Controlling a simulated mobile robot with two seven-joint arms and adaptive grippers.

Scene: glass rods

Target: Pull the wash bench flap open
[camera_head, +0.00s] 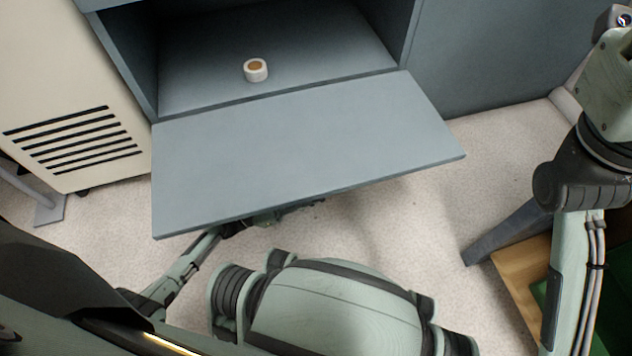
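The wash bench flap (300,150) is a flat grey-blue panel. It is swung down and open, reaching out from the lower edge of the bench opening toward me. Behind it the grey-blue compartment (320,45) of the wash bench is open to view. My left gripper (268,216) is under the flap's near edge. Only dark parts of it show below that edge; its fingertips are hidden, so I cannot tell whether they touch the flap. My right arm rises along the right side of the picture, and its gripper is out of view.
A roll of tape (256,71), white with a brown core, lies in the compartment near the flap's hinge edge. A cream cabinet with dark vents (75,140) stands at the left. A wooden-edged green surface (527,290) is at lower right. Speckled floor shows around the flap.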

